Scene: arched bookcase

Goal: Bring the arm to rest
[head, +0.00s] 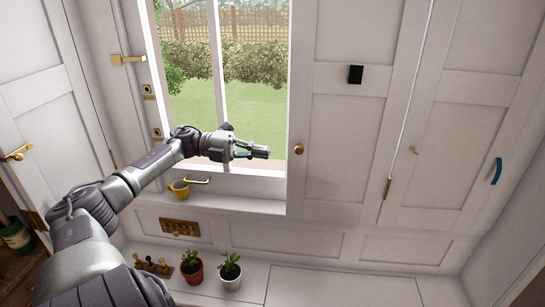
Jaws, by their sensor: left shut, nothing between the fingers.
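My left gripper (258,151) shows in the head view, in front of the window with the lawn behind it. Its arm comes in from the lower left and reaches up to the right. The fingers point to the right, are shut, and hold nothing. My right gripper is not in view.
A white cupboard door with a round brass knob (298,149) is just right of the gripper. A blue handle (496,171) is on the far right. Two potted plants (230,268) stand on the lower ledge. A door with a brass handle (17,153) is at left.

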